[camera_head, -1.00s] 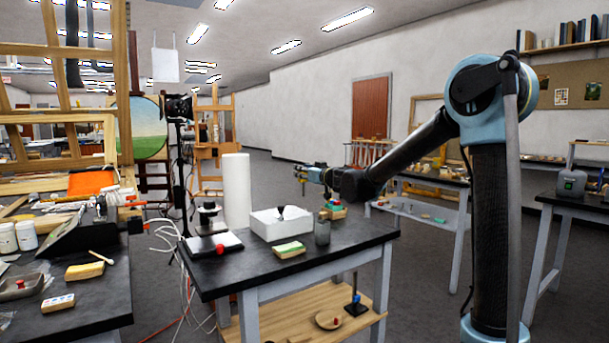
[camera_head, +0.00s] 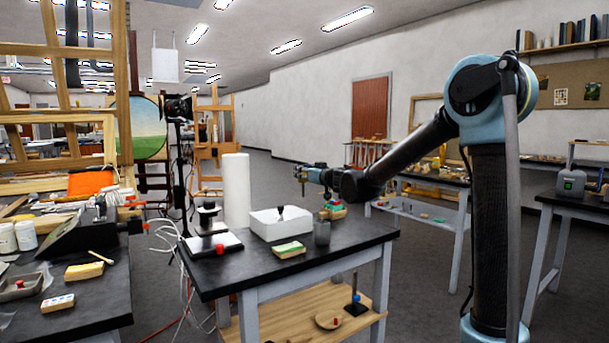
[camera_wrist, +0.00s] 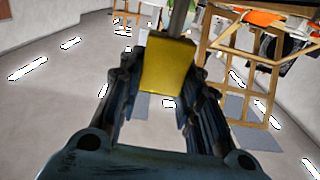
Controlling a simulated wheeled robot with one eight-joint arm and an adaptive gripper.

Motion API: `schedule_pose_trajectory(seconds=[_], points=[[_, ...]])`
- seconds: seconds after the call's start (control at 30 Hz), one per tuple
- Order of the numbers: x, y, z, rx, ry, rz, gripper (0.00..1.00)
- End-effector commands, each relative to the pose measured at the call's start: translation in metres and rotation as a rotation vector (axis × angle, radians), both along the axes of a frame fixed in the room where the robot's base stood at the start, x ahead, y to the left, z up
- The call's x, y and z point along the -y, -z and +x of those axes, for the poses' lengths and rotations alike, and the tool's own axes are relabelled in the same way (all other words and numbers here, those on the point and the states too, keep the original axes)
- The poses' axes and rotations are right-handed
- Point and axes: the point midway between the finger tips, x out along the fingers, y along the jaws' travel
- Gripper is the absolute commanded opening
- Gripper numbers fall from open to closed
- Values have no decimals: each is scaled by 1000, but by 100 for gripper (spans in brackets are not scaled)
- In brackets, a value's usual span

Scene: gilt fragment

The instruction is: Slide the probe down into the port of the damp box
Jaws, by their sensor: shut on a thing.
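The probe shows in the wrist view as a yellow block-shaped handle (camera_wrist: 168,66) with a grey rod (camera_wrist: 180,18) running out of the top of the picture. My gripper (camera_wrist: 165,82) is shut on the yellow handle, with a dark finger on each side. In the head view, my gripper (camera_head: 302,172) hangs in the air behind and above the black-topped table; the probe is too small there to make out clearly. A white box (camera_head: 268,229), which looks like the damp box, stands on that table. A dark funnel-like piece (camera_head: 283,211) shows at its top, perhaps the port.
A white roll (camera_head: 236,195) stands upright behind the box. A grey jar (camera_head: 322,232), a yellow-green block (camera_head: 288,250) and stacked coloured pieces (camera_head: 333,210) are close by. The table's front right corner is clear.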

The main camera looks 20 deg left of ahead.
Motion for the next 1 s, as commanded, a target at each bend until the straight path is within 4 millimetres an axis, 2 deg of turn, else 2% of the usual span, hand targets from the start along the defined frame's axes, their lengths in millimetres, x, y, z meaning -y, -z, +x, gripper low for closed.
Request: schedule_pose_trajectory(seconds=[1.0], points=[[0, 20, 0, 0, 0, 0, 9]])
